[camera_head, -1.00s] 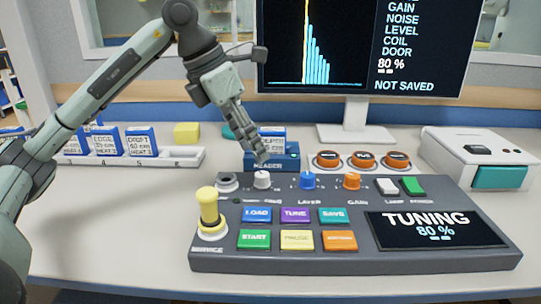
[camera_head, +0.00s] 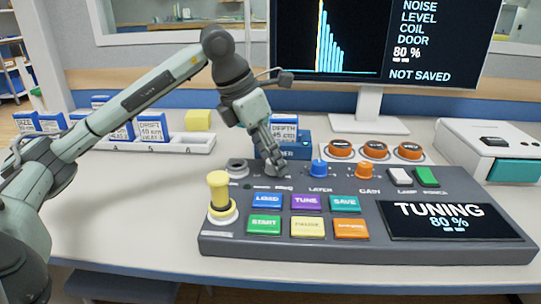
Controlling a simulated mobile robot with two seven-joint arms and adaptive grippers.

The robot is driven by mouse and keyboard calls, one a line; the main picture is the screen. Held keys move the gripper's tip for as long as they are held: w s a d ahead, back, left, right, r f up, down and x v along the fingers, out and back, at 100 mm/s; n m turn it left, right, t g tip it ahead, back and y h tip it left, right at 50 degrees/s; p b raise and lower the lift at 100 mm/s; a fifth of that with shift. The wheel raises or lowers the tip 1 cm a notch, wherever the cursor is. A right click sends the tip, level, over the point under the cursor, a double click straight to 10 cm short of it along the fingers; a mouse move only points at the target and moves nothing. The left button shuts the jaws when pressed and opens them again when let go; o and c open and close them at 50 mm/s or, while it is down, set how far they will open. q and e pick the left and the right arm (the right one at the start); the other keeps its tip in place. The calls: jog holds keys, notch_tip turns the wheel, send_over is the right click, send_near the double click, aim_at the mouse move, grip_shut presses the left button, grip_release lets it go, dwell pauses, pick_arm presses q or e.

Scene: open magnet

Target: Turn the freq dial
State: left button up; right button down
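The grey control console (camera_head: 222,243) stands on the white table. The freq dial sits in its upper left, beside the blue layer dial (camera_head: 319,168), and is almost wholly hidden by my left gripper (camera_head: 276,168). The gripper points down with its fingertips at the dial's place. I cannot tell whether the fingers are closed on the dial. The orange gain dial (camera_head: 364,170) is further right. The console screen (camera_head: 448,221) reads TUNING 80 %. My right gripper is not in view.
A yellow lever (camera_head: 219,190) stands left of the coloured buttons. Behind the console are a blue reader holding a card (camera_head: 284,128), round orange-topped pieces (camera_head: 375,151) and a monitor (camera_head: 424,85) reading NOT SAVED. A card rack (camera_head: 185,146) is at left, a white box (camera_head: 465,148) at right.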

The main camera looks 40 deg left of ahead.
pick_arm(q)
grip_shut()
jog(key=shift+r+n, duration=0.1)
jog(key=shift+n, duration=0.4)
jog(key=shift+d+n+y+p, duration=0.1)
jog(key=shift+n+y+p, duration=0.2)
jog(key=shift+n+y, duration=0.55)
jog(key=shift+n+t+h, duration=0.25)
jog(key=shift+n+t, duration=0.05)
jog(key=shift+n, duration=0.05)
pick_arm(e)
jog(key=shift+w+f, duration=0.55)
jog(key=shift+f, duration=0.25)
